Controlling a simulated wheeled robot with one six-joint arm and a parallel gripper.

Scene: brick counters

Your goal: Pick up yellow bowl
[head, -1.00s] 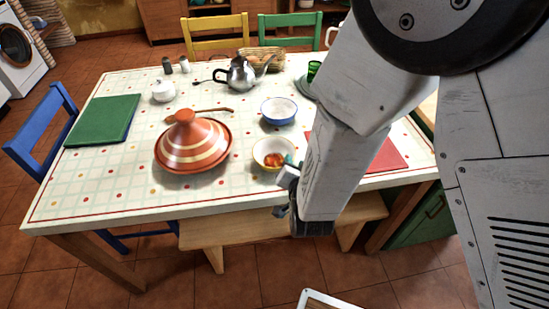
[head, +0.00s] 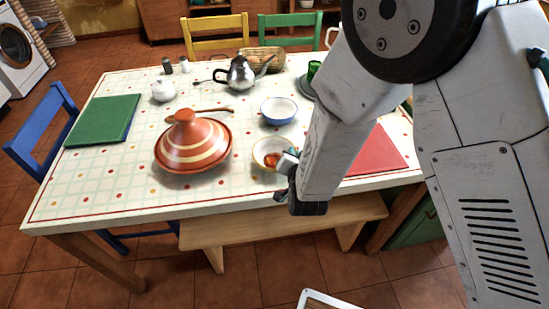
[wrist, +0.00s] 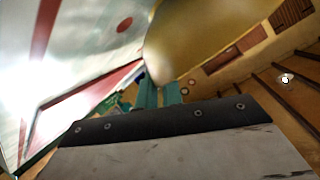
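The yellow bowl (head: 259,146) stands upright near the front edge of the patterned table, with orange-red contents. In the wrist view its yellow outside (wrist: 195,35) fills the top middle, very close. My gripper (head: 290,158) is at the bowl's right side in the head view and covers part of its right rim. In the wrist view the teal fingertips (wrist: 160,94) show as two with a narrow gap between them, just below the bowl. I see no part of the bowl clearly held between them. Whether they touch it cannot be told.
A striped tagine (head: 192,145) stands left of the bowl, and a blue-and-white bowl (head: 279,111) behind it. A red mat (head: 375,155) lies to the right. A teapot (head: 239,74) and bread basket (head: 262,59) are farther back. A wooden bench (head: 270,226) is below the front edge.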

